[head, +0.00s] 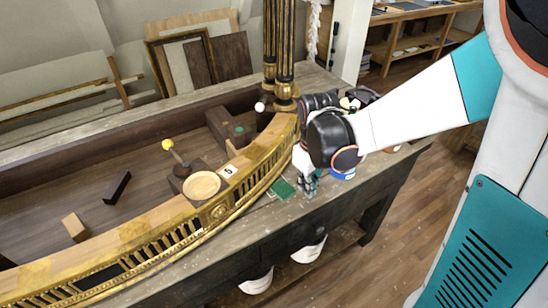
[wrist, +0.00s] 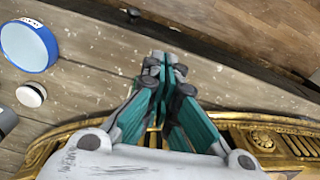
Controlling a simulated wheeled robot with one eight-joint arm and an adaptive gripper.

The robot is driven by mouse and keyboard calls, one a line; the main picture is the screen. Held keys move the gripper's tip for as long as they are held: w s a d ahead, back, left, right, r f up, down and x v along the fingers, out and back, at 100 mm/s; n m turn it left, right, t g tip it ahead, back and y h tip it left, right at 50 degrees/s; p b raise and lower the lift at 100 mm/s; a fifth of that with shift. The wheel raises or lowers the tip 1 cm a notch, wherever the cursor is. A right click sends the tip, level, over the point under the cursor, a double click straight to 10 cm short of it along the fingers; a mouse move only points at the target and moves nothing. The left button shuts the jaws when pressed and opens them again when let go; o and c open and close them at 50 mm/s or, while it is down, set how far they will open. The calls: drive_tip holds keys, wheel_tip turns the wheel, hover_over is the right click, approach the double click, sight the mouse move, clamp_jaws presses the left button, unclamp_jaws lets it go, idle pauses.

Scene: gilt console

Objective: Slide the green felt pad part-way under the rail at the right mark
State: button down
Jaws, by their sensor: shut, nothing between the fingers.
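The green felt pad (head: 283,188) lies on the grey wooden bench top, just in front of the gilt rail (head: 191,231). Its far-left edge is close to the rail's foot; I cannot tell whether any of it is under the rail. My gripper (head: 309,190) is shut and empty, pointing down just right of the pad. Whether it touches the pad is unclear. In the wrist view the shut fingers (wrist: 166,62) show above the bench, the gilt rail (wrist: 262,135) lies along the bottom, and the pad is hidden. I cannot make out the right mark clearly.
A blue-rimmed round container (wrist: 28,46) and a small white-topped disc (wrist: 30,95) stand on the bench near my gripper. Gilt columns (head: 285,50) rise behind it. Behind the rail are a round wooden dish (head: 201,185) and dark blocks. The bench's front strip is clear to the left.

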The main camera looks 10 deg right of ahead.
sight(284, 192)
wheel_tip(284, 192, down, 11)
drive_tip(key=b, duration=0.4)
drive_tip(key=shift+a, duration=0.1)
drive_tip(key=w, duration=0.1)
drive_tip(key=w+a, duration=0.1)
drive_tip(key=w, duration=0.1)
drive_tip(key=shift+a+r, duration=0.2)
drive_tip(key=shift+a, duration=0.05)
drive_tip(key=shift+w+a+r, duration=0.1)
drive_tip(key=shift+w, duration=0.25)
drive_tip(key=w, duration=0.1)
drive_tip(key=w+a, duration=0.1)
drive_tip(key=w, duration=0.1)
drive_tip(key=w+a+b, duration=0.1)
drive_tip(key=shift+w+a, duration=0.1)
drive_tip(key=shift+w, duration=0.15)
drive_tip(key=shift+s, duration=0.1)
